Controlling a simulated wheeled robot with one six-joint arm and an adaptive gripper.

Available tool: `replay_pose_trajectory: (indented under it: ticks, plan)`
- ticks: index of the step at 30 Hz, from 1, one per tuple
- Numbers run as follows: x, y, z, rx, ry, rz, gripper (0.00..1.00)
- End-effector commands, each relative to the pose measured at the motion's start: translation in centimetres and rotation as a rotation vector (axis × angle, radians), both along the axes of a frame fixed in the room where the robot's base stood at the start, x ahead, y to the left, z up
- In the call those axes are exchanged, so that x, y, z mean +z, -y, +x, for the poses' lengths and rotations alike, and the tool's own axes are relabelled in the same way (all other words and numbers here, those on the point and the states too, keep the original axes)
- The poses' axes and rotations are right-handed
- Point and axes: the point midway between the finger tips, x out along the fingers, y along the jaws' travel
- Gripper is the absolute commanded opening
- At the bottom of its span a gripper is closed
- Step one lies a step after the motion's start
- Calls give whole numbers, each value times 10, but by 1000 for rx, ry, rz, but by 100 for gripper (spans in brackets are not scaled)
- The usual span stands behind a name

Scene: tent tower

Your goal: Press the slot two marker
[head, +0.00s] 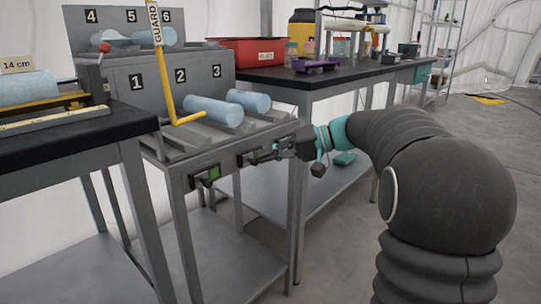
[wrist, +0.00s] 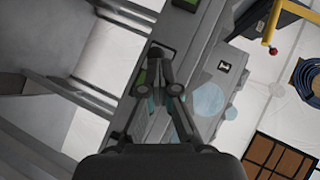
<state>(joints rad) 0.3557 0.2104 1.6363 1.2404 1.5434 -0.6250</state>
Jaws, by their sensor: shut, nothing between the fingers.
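The slot rack's label 2 (head: 180,75) sits on the upper grey panel, between labels 1 and 3. Along the rack's front edge are dark marker units with green faces. The middle one, in line with slot two (head: 250,157), is partly covered by my fingers. My gripper (head: 258,159) reaches in from the right, fingers shut and empty, with the tips at or very near this middle unit. In the wrist view the shut fingertips (wrist: 161,54) overlap the front edge beside a green patch (wrist: 140,80). I cannot tell whether they touch the marker.
The slot one marker unit (head: 206,175) is to the left on the same edge. Blue cylinders (head: 213,110) lie in the lower slots, and a yellow guard bar (head: 163,70) stands before them. A black-topped bench (head: 345,78) is behind; the floor at right is open.

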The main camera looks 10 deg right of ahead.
Motion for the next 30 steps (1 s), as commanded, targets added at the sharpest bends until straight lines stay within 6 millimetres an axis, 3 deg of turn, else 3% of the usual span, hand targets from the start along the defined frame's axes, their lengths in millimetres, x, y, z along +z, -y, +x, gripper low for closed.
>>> replay_pose_trajectory:
  ticks: [5, 10, 21, 30]
  plan:
    - [8, 9, 5, -2, 0, 2, 0]
    - [26, 30, 14, 3, 0, 1, 0]
    - [43, 94, -7, 7, 1, 0, 0]
    - [50, 116, -14, 10, 0, 1, 0]
